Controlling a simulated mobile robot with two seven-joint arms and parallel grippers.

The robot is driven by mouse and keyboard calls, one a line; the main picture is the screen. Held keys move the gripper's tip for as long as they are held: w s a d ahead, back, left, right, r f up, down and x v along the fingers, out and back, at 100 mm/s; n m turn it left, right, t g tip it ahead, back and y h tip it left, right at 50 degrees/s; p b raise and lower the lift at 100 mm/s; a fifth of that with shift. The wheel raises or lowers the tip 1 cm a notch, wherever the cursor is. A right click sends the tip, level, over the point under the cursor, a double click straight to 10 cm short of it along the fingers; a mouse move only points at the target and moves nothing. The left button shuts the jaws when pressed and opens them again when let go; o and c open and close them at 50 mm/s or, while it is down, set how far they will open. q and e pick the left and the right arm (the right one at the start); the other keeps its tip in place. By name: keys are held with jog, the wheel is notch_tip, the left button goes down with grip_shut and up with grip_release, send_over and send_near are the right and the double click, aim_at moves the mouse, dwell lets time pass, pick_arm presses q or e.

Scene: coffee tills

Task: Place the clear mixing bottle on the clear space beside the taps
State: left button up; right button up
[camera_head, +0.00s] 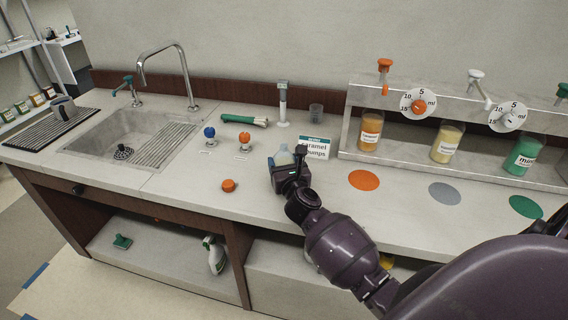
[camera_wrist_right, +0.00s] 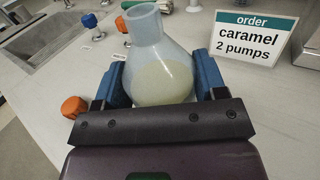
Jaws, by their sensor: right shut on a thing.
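The clear mixing bottle (camera_wrist_right: 158,68) is a round flask with an open neck and pale liquid inside. My right gripper (camera_head: 287,166) is shut on it, with blue fingers on both sides of its body in the wrist view (camera_wrist_right: 160,88). In the head view the bottle (camera_head: 284,155) is partly hidden by the gripper, in front of the order card. I cannot tell whether its base touches the counter. A blue-knobbed tap (camera_head: 209,132) and an orange-knobbed tap (camera_head: 244,137) stand left of the gripper. My left gripper is not in view.
An orange cap (camera_head: 229,186) lies on the counter left of the gripper. The order card (camera_head: 314,148) reads caramel, 2 pumps. A green-handled tool (camera_head: 243,120) lies behind the taps. The sink (camera_head: 118,128) is further left. Bare counter (camera_head: 180,178) lies in front of the taps.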

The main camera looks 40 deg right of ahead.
jog(key=shift+f, duration=0.15)
jog(key=o, duration=1.1)
jog(key=shift+c, duration=0.2)
